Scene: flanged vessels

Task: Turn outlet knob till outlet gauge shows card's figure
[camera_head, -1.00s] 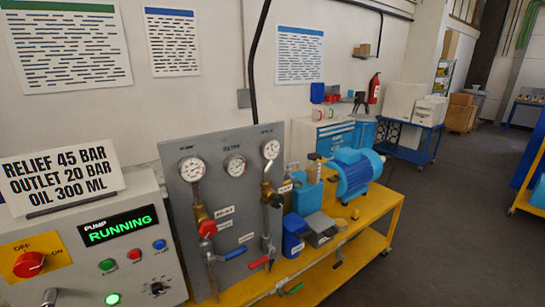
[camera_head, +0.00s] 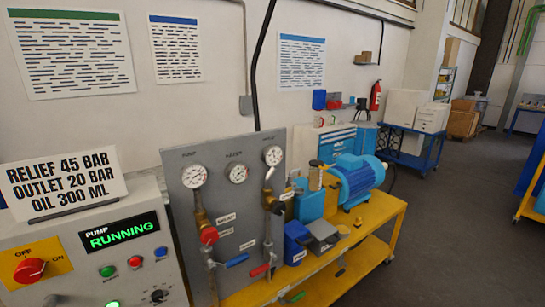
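The white card (camera_head: 62,181) on the control box at left reads "RELIEF 45 BAR, OUTLET 20 BAR, OIL 300 ML". A grey upright panel (camera_head: 228,212) carries a left gauge (camera_head: 194,175) labelled PUMP, a middle gauge (camera_head: 238,173) and a right gauge (camera_head: 272,156). The other labels and the needle readings are too small to tell. A red knob (camera_head: 209,236) sits on the brass valve under the left gauge. A dark knob-like part (camera_head: 277,207) is on the right pipe. Which is the outlet knob I cannot tell. Neither gripper is in view.
The control box has a red OFF/ON switch (camera_head: 29,270) and a green "PUMP RUNNING" display (camera_head: 118,231). A blue lever (camera_head: 237,261) and red lever (camera_head: 260,271) stick out low on the panel. A blue motor (camera_head: 357,178) and blue containers crowd the yellow bench (camera_head: 385,213).

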